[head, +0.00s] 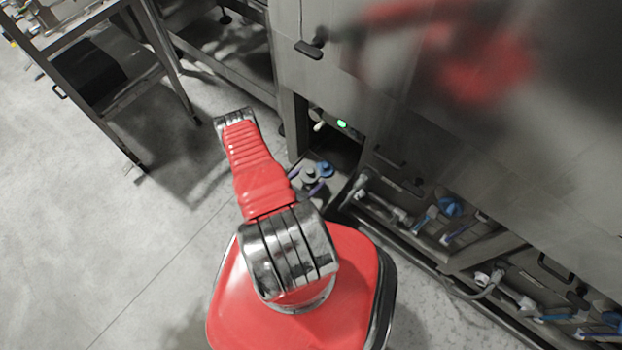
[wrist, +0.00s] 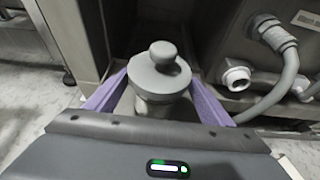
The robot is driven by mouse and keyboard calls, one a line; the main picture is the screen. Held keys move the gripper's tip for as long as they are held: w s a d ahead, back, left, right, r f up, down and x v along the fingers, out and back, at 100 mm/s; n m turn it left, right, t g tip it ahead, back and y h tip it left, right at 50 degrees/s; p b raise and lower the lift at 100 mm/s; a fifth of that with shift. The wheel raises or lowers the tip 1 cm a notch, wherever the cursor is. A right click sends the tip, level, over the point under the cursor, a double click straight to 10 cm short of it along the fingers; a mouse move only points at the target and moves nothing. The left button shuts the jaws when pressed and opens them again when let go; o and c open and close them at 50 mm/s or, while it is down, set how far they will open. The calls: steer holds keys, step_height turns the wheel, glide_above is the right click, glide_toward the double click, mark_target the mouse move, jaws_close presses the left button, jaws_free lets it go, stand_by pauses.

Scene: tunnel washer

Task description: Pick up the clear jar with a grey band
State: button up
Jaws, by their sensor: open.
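A grey, round-lidded container with a knob on top (wrist: 157,80) stands upright between the fingers of my gripper (wrist: 158,74) in the wrist view. Its lower part is hidden behind the gripper body, and I cannot make out a clear wall or a grey band on it. The two purple fingers are open, one on each side of it. I cannot tell whether they touch it. In the head view the container (head: 309,174) shows small, just beyond my red arm, close to the machine's base.
A grey machine housing with pipe fittings (wrist: 237,76) and a bent hose (wrist: 287,82) stands close on the right. A metal post (head: 291,90) is at the left. Blue-handled valves (head: 449,207) line the machine's foot. Open floor (head: 60,240) lies to the left.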

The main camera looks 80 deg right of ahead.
steer(key=shift+s+d+f, duration=0.2)
steer(key=shift+d, duration=0.15)
steer(key=shift+c, duration=0.6)
jaws_close()
stand_by(0.6)
